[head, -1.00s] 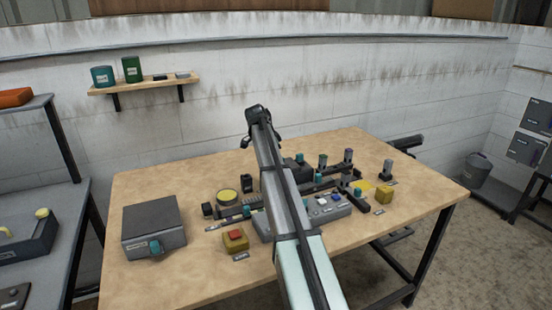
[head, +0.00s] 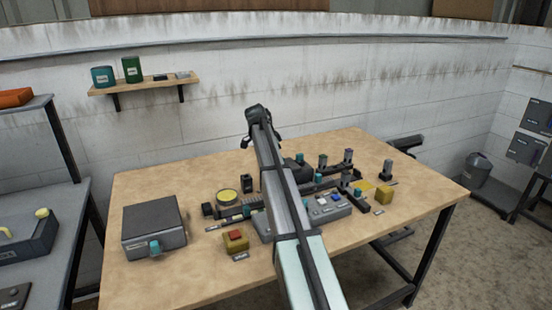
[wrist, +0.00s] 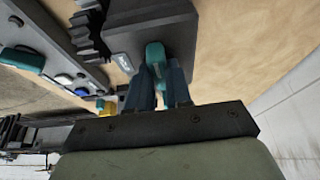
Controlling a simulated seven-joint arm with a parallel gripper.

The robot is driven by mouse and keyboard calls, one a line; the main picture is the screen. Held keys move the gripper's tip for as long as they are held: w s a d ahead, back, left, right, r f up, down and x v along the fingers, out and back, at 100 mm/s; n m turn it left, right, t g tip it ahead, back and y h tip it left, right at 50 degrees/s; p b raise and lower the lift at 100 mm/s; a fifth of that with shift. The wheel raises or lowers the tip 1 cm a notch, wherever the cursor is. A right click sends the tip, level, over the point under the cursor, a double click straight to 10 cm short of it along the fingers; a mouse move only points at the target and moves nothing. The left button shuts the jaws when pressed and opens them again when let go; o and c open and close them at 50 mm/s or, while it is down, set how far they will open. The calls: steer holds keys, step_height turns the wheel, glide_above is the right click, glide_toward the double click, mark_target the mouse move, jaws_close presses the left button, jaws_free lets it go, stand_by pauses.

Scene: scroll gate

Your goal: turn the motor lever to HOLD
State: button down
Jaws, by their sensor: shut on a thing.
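In the wrist view a teal lever (wrist: 155,50) stands on a dark grey box (wrist: 180,24); I take it for the motor lever. My gripper (wrist: 158,72) is shut on it, with one blue-grey finger on each side. A small pale label (wrist: 122,63) lies beside the box, but its text is too small to read, so the lever's setting cannot be told. In the head view my arm runs across the middle of the table and hides the gripper. A dark box (head: 297,173) shows partly behind the arm; I cannot tell for sure that it is the same one.
Dark toothed parts (wrist: 88,32) lie close beside the held lever. A grey panel with coloured buttons (head: 330,207), a yellow box with a red button (head: 235,240) and a large grey box (head: 153,226) stand on the wooden table (head: 190,285). The table's front left is clear.

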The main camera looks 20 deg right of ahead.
steer(key=shift+s+f, duration=0.1)
steer(key=n, duration=0.2)
steer(key=n+t, duration=0.1)
steer(key=n, duration=0.1)
steer(key=shift+s+t+y, duration=0.2)
steer(key=shift+t+y, duration=0.1)
steer(key=n+t, duration=0.1)
steer(key=n, duration=0.3)
steer(key=shift+s+d+n+y, duration=0.1)
steer(key=shift+n+y, duration=0.2)
steer(key=shift+y, duration=0.1)
steer(key=n+t+y, duration=0.1)
steer(key=n, duration=0.3)
steer(key=shift+d, duration=0.1)
steer(key=shift+d+n+t+y, duration=0.15)
steer(key=shift+n+y, duration=0.4)
steer(key=shift+n, duration=0.7)
steer(key=shift+a+n+t+y, duration=0.1)
steer(key=shift+n+t+y, duration=0.3)
steer(key=shift+n, duration=0.85)
steer(key=shift+f, duration=0.1)
steer(key=c, duration=1.2)
jaws_free()
steer(key=shift+o, duration=0.8)
